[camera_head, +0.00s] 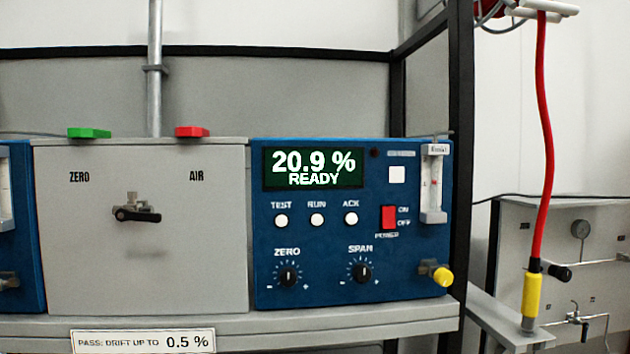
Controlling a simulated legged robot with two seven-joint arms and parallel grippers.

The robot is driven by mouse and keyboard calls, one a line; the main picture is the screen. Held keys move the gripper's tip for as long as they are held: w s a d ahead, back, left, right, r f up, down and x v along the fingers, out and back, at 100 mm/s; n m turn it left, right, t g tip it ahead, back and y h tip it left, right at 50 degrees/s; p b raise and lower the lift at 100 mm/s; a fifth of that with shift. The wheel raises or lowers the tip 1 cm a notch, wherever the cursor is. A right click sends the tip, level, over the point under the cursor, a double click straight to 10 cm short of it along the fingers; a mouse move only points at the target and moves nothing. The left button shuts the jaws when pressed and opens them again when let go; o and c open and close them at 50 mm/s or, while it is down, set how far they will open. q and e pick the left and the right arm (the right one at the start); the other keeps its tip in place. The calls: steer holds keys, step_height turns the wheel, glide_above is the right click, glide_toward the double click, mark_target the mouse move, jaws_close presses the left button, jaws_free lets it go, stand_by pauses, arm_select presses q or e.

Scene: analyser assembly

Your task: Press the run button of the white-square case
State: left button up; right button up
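The blue case with the white square (397,175) stands on the shelf, right of centre, its front facing me. Its display (313,168) reads 20.9 % READY. The run button (317,220) is a round white button under the label RUN, between the TEST button (281,221) and the ACK button (351,219). A red power switch (389,217) sits to their right, with ZERO (288,276) and SPAN (360,270) knobs below. Neither of my grippers shows in the view.
A grey ZERO/AIR panel (190,230) with a black-handled valve (136,212) adjoins the case on the left. A yellow knob (443,276) sticks out at the case's lower right. A black post (460,150) and a hanging red hose (541,140) stand to the right.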

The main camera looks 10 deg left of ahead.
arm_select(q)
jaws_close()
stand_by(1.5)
